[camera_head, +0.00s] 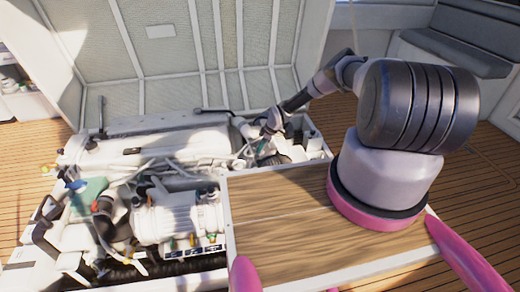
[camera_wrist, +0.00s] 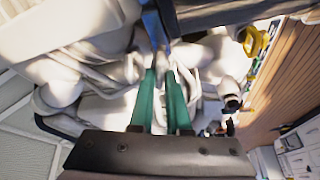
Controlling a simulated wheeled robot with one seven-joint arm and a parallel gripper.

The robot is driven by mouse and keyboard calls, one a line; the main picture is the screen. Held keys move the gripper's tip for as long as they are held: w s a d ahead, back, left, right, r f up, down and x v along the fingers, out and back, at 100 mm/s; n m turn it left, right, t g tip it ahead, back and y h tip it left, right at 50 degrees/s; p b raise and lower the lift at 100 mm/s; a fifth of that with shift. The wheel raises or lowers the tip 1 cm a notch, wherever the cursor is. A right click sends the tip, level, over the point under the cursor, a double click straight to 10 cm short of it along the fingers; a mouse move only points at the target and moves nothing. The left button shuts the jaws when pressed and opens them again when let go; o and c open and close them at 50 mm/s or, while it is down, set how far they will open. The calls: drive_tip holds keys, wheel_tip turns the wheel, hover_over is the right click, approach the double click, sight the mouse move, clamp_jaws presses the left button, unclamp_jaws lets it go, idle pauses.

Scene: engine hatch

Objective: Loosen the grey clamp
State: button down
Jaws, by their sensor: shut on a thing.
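My gripper (camera_wrist: 161,72) has two green fingers close together in the wrist view. Their tips are closed on a small grey part, apparently the grey clamp (camera_wrist: 163,58), among white pipes. The fingers hide much of it, and I cannot tell whether it is loose or tight. In the head view my gripper (camera_head: 263,143) reaches down into the right end of the engine bay. The clamp is too small to make out there.
The white engine (camera_head: 160,145) fills the bay, with hoses, pipes and several coloured caps. The raised hatch lid (camera_head: 190,50) stands behind it. A wooden hatch panel (camera_head: 275,215) lies to the right. A yellow handle (camera_wrist: 257,40) shows at the wrist view's upper right.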

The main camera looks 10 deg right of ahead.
drive_tip(key=shift+d+n, duration=0.15)
drive_tip(key=shift+n, duration=0.35)
drive_tip(key=c, duration=0.9)
unclamp_jaws()
drive_tip(key=v, duration=1)
drive_tip(key=shift+w+d+r, duration=0.15)
drive_tip(key=shift+r, duration=0.2)
